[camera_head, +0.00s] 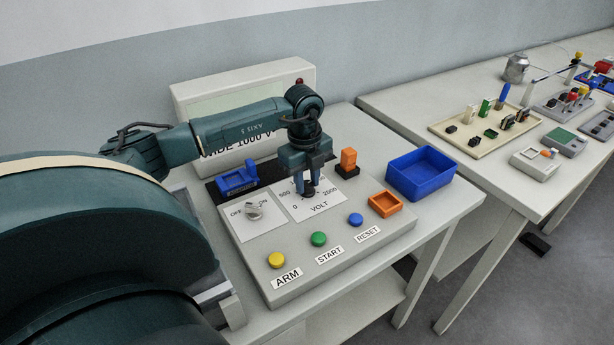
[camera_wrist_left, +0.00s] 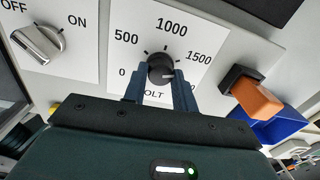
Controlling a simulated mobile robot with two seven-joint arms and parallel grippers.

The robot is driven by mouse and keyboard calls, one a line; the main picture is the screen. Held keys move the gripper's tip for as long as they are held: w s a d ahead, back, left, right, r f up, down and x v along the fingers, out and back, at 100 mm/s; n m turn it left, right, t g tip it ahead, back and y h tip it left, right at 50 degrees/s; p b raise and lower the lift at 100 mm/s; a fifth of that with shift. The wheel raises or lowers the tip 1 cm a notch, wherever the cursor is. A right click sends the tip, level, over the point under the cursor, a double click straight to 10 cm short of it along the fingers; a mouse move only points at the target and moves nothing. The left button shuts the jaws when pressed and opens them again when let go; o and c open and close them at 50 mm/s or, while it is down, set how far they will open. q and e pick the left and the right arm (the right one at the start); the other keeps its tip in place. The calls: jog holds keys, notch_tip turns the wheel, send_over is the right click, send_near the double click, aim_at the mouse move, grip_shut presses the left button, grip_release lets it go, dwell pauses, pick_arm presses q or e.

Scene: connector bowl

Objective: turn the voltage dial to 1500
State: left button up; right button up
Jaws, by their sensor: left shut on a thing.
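The voltage dial is a round black knob (camera_wrist_left: 161,66) on a white scale card (camera_head: 326,203) marked 0, 500, 1000, 1500 and 2000. My left gripper (camera_head: 307,190) points straight down over the dial and is shut on the knob, one finger on each side. The fingers also show in the left wrist view (camera_wrist_left: 160,78). A small pale mark shows at the knob's lower right, but I cannot read its setting surely. My right gripper is out of view.
An OFF/ON switch (camera_head: 254,211) sits left of the dial. ARM (camera_head: 276,260), START (camera_head: 319,239) and RESET (camera_head: 355,219) buttons line the front.

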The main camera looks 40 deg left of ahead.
pick_arm(q)
jog(key=shift+n, duration=1)
jog(key=o, duration=1)
jog(key=shift+c, duration=0.2)
notch_tip(320, 180, up, 13)
jog(key=shift+s+b, duration=0.3)
jog(key=shift+b, duration=0.05)
